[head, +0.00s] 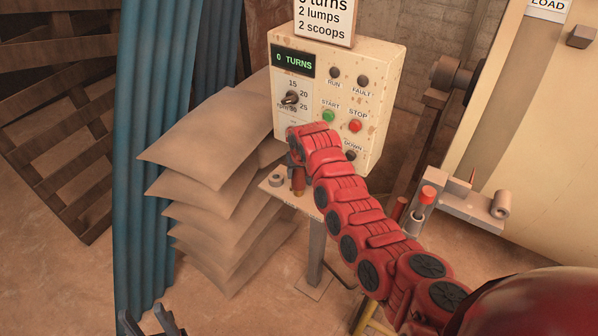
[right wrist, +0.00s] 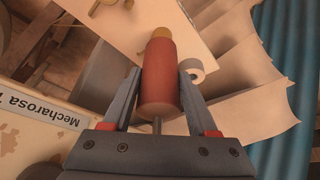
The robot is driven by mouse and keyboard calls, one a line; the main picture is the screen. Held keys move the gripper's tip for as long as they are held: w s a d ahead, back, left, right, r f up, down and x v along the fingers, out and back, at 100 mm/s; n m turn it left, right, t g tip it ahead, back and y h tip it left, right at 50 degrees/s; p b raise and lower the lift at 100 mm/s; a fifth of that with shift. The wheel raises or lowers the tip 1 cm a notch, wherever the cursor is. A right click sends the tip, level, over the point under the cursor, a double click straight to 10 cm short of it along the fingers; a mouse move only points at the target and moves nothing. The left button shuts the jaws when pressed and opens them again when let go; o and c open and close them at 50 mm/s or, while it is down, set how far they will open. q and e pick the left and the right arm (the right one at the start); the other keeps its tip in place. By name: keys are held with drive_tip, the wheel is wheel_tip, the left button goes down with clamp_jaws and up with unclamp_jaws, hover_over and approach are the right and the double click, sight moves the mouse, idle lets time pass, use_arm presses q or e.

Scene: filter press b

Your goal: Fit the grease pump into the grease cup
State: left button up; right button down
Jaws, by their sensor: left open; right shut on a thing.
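The grease pump, a red-brown cylinder with a brass tip, is held between the two fingers of my right gripper (right wrist: 158,85). Its body (right wrist: 160,75) fills the middle of the right wrist view. In the head view the pump (head: 298,187) hangs below the end of my red arm, over the small table. I cannot tell whether it touches the tabletop. A grey ring-shaped cup (head: 277,181) is beside it on the table, also seen in the wrist view (right wrist: 193,70); whether this is the grease cup is unclear. My left gripper (head: 150,322) is open and empty at the bottom left.
The small table (head: 270,190) stands below a control box (head: 345,95) reading "0 TURNS". Stacked sacks (head: 205,140) are left of it, beside a blue corrugated sheet (head: 150,150). A bracket (head: 470,208) with a red-capped cylinder (head: 427,196) is at right.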

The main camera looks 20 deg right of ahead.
drive_tip(key=shift+c, duration=0.9)
unclamp_jaws()
drive_tip(key=shift+r, duration=0.1)
drive_tip(key=shift+a+r, duration=0.1)
drive_tip(key=shift+r, duration=0.25)
drive_tip(key=b+v, duration=0.3)
drive_tip(key=v, duration=0.8)
drive_tip(key=shift+s+b, duration=0.25)
drive_tip(key=shift+b, duration=0.05)
drive_tip(key=shift+r, duration=0.1)
